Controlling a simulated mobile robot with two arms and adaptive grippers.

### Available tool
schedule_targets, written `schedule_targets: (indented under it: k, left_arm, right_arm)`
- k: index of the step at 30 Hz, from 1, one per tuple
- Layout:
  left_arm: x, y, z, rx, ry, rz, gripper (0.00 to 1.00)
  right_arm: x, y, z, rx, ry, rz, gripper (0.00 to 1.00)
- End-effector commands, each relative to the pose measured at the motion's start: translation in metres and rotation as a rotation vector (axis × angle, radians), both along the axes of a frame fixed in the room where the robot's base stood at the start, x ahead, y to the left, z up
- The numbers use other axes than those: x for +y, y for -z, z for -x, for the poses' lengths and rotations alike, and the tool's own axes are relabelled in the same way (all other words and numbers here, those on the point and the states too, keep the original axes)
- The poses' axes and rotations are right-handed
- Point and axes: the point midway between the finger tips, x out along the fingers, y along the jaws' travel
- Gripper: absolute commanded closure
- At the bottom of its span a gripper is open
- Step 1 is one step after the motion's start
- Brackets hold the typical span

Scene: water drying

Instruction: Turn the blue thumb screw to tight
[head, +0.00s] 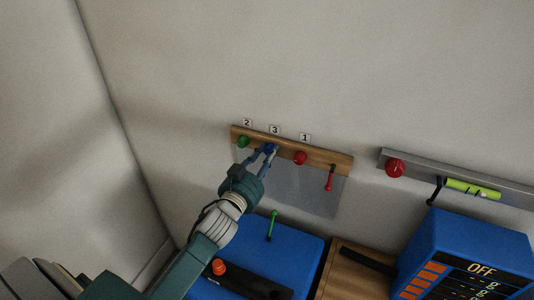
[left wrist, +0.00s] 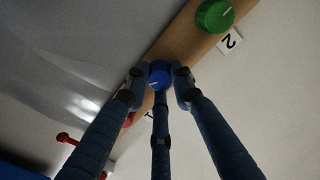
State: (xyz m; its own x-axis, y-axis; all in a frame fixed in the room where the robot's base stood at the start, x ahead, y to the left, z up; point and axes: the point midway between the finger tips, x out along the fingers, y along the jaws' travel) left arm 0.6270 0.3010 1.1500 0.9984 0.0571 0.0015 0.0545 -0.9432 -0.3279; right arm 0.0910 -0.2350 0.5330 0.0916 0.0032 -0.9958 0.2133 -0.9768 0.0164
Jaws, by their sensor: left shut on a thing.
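The blue thumb screw (head: 270,148) sits on a wooden strip (head: 326,158) on the wall, under the label 3 and between a green knob and a red knob. In the left wrist view the blue thumb screw (left wrist: 159,75) shows a pale line on its face. My left gripper (head: 265,151) reaches up to it from below. In the left wrist view my left gripper (left wrist: 159,80) has its fingers closed around the screw, touching its sides. My right gripper is not in view.
The green knob (head: 243,141) is close on the left, the red knob (head: 300,158) on the right. A red handle (head: 330,178) hangs further right. Below are a blue box (head: 290,243) with a green lever (head: 271,225) and another blue unit (head: 475,250) marked OFF.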

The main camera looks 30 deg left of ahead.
Motion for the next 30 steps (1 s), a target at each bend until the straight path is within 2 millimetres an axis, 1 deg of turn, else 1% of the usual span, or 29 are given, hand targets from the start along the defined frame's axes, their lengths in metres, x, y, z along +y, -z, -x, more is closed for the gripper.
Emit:
schedule_targets:
  k: [1, 30]
  left_arm:
    - [-0.0005, 0.0045, 0.0009, 0.012, 0.001, -0.043, 1.00]
    - [0.0007, 0.0049, 0.0010, 0.066, 0.003, -0.963, 1.00]
  right_arm:
    - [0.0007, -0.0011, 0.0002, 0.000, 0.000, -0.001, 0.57]
    - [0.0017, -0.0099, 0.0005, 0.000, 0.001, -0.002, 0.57]
